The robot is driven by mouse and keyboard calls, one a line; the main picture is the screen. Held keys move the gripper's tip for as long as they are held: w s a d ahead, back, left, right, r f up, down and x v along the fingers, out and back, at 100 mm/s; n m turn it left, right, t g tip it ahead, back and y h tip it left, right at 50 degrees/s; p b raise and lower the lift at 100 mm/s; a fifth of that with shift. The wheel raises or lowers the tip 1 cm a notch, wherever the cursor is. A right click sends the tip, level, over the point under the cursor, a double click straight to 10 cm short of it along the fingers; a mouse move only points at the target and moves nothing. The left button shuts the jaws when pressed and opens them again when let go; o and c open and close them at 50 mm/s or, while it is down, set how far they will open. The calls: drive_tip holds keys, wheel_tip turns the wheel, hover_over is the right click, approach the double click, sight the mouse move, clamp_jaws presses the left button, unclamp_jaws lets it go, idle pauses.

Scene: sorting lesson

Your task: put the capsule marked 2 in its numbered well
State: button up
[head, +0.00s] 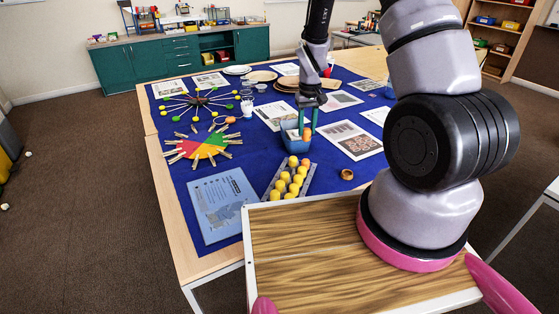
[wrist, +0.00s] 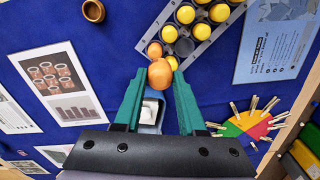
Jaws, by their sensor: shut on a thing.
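My gripper (head: 302,129) is shut on an orange rounded capsule (wrist: 159,73), held between the tips of its green fingers. In the head view my gripper is over the blue bin, behind the tray. No number can be read on the held capsule. The grey well tray (wrist: 217,33) lies just beyond the fingertips in the wrist view; it also shows in the head view (head: 312,177). Several yellow and orange capsules sit in its wells. One dark, empty-looking well (wrist: 184,47) shows near its close end. Well numbers are too small to read.
A small blue bin (head: 293,142) with something white inside stands below my gripper. A brown wooden ring or cup (head: 347,174) stands right of the tray. A blue sheet (head: 221,203) and a coloured wheel with clothespins (head: 205,146) lie left. Printed sheets lie around.

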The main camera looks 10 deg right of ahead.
drive_tip(key=shift+n, duration=0.6)
drive_tip(key=shift+s+a+f, duration=0.1)
drive_tip(key=shift+a+f, duration=0.9)
drive_tip(key=shift+f, duration=1.3)
drive_tip(key=shift+s+a+f, duration=0.1)
drive_tip(key=shift+a+f, duration=0.85)
drive_tip(key=shift+f, duration=1.4)
drive_tip(key=shift+s+a+f, duration=0.1)
drive_tip(key=shift+a+f, duration=0.9)
drive_tip(key=shift+f, duration=1.3)
drive_tip(key=o, duration=0.3)
drive_tip(key=shift+f, duration=0.15)
drive_tip(key=shift+o, duration=0.4)
